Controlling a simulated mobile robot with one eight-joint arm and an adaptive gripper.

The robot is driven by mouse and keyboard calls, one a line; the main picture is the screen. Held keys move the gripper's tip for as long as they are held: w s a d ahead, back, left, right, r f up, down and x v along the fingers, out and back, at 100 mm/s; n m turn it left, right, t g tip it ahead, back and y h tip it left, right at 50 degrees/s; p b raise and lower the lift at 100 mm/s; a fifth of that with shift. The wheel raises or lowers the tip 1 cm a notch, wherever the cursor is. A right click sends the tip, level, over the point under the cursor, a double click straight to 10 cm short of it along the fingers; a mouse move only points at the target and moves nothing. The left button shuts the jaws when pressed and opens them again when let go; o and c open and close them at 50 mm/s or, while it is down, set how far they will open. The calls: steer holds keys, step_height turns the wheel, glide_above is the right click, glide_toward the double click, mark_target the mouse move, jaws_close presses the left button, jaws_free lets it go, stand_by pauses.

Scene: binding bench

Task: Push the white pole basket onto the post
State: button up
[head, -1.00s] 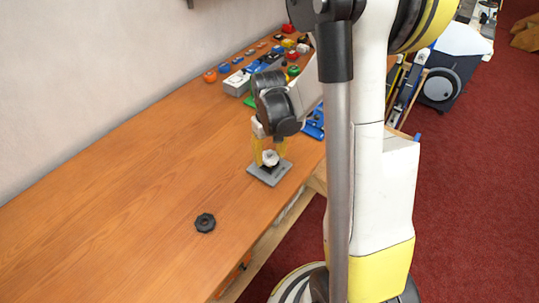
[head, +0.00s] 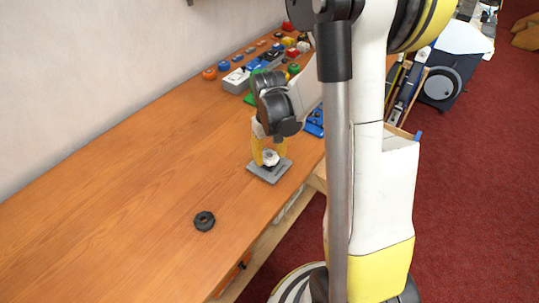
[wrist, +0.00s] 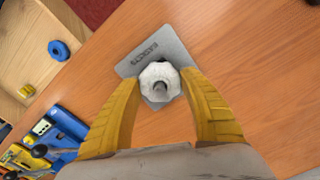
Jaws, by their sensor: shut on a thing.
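The white pole basket (wrist: 155,73) is a pale, faceted ring low over a grey base plate (wrist: 179,47). The grey tip of the post (wrist: 160,87) shows in the ring's middle; how far down the ring sits on it I cannot tell. My gripper (wrist: 161,80) has yellow fingers on both sides of the basket and is shut on it. In the head view, my gripper (head: 268,158) points down at the plate (head: 260,174), with the white basket (head: 271,158) between the fingertips.
A black knobbed ring (head: 204,221) lies on the wooden bench (head: 120,210), nearer the front. The bench's right edge is close to the plate.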

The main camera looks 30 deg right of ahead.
steer(key=shift+f, duration=0.1)
steer(key=o, duration=1.4)
steer(key=shift+r+p, duration=4.1)
steer(key=shift+r, duration=1.75)
steer(key=shift+f, duration=0.1)
steer(key=s+a+r+t+b, duration=0.3)
steer(key=s+a+r, duration=0.1)
steer(key=s+a, duration=0.1)
steer(key=s+a+r+n+t+b, duration=0.1)
steer(key=s+a+r+t+b, duration=0.2)
steer(key=a, duration=0.5)
step_height(320, 180, up, 2)
steer(key=s+t, duration=0.1)
steer(key=s, duration=0.1)
steer(key=shift+s+a, duration=0.25)
steer(key=shift+s, duration=0.1)
